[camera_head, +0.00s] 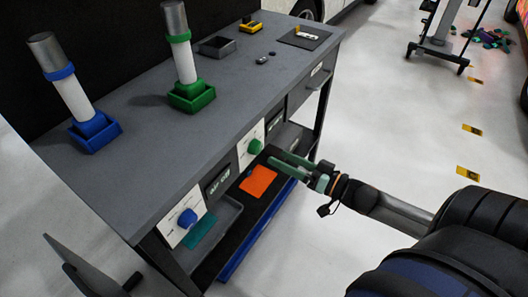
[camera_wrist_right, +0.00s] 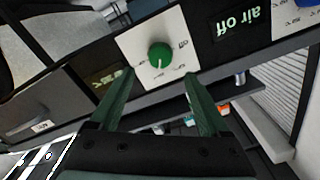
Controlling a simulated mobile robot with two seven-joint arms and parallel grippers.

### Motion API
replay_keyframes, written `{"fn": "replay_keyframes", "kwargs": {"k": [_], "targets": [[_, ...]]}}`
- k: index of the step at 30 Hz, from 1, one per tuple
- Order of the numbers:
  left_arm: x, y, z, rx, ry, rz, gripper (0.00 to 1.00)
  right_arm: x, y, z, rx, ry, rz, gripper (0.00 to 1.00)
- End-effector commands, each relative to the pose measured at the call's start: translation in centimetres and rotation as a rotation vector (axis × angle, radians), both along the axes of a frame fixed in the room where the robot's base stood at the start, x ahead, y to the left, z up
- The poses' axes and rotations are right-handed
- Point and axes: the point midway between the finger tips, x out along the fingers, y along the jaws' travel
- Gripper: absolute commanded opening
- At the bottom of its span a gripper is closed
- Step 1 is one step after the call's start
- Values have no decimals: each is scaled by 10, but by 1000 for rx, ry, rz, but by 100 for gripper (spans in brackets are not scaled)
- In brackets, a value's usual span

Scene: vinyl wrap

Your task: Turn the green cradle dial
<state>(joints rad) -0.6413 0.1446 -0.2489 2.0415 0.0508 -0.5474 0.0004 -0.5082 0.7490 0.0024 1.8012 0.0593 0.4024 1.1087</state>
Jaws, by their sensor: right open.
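The green dial (camera_head: 255,146) sits on a white marked plate on the front of the grey workbench. In the right wrist view the green dial (camera_wrist_right: 159,55) is round, with a pale mark pointing toward the picture's bottom. My right gripper (camera_head: 273,161) is open, its two green fingers in front of the bench. In the wrist view its fingertips (camera_wrist_right: 158,75) are spread to either side below the dial, apparently apart from it. The green cradle (camera_head: 192,97) holds an upright white roll on the benchtop. Dark parts at the lower left may be my left gripper (camera_head: 75,268).
A blue dial (camera_head: 187,218) is farther left on the bench front, with an "air off" display (camera_head: 217,181) between the dials. A blue cradle (camera_head: 95,133) holds another roll. An orange sheet (camera_head: 258,181) lies on the lower shelf.

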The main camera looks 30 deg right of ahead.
Motion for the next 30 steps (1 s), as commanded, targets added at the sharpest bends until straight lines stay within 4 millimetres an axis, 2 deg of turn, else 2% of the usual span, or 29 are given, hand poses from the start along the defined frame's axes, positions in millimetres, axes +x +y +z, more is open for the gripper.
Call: {"fn": "replay_keyframes", "kwargs": {"k": [6,12,25,30], "targets": [[-1,2,-8,4,2,2,0,33,13,0,0,-4,0,80],[-1,4,-9,6,2,3,0,50,21,-1,1,0,-1,80],[-1,4,-8,7,-1,5,0,56,24,0,-1,1,0,80],[-1,5,-8,7,-1,5,0,56,23,0,-1,1,0,61]]}}
